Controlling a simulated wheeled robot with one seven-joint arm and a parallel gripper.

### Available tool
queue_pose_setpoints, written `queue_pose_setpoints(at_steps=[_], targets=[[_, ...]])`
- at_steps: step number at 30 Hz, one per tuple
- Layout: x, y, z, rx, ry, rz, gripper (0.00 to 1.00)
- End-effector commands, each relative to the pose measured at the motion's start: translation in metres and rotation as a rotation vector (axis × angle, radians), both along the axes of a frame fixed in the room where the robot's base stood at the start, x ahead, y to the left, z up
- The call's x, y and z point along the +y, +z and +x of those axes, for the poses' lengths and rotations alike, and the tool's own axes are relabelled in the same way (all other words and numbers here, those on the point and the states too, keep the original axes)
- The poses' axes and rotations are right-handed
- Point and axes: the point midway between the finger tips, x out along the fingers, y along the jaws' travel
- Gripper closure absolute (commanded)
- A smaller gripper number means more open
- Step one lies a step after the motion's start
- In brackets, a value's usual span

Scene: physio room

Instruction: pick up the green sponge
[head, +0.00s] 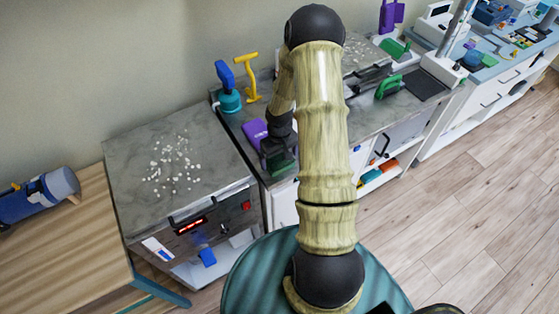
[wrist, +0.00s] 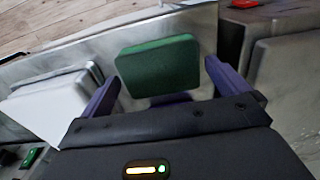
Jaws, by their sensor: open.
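The green sponge (wrist: 160,62) shows in the wrist view as a rounded rectangular block. It lies in the space between the two purple fingers of my gripper (wrist: 163,76), with a visible gap on its right side. Whether the left finger touches it I cannot tell. In the head view the sponge (head: 283,165) is a small green patch just below my dark gripper (head: 277,147), on the counter behind my arm. My arm hides part of this area. The gripper is open and holds nothing.
A grey-topped unit (head: 125,150) with white pieces scattered on it stands to the left. A purple item (head: 255,131), a blue-and-teal device (head: 229,88) and a yellow stand (head: 249,77) are near my gripper. Another green object (head: 388,88) lies right of my arm.

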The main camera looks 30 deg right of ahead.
Motion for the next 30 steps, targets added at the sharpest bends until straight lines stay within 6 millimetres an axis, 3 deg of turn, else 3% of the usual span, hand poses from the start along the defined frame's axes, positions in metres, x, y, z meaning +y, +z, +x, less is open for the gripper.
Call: queue_pose_setpoints(at_steps=[4,20,25,30], targets=[[0.0001,-0.0096,-0.0003,0.000,0.001,0.000,0.00],[0.0001,-0.0101,-0.0001,-0.001,0.000,0.000,0.00],[0.0001,-0.0101,-0.0001,-0.001,0.000,0.000,0.33],[0.0001,-0.0101,-0.0001,-0.001,0.000,0.000,0.36]])
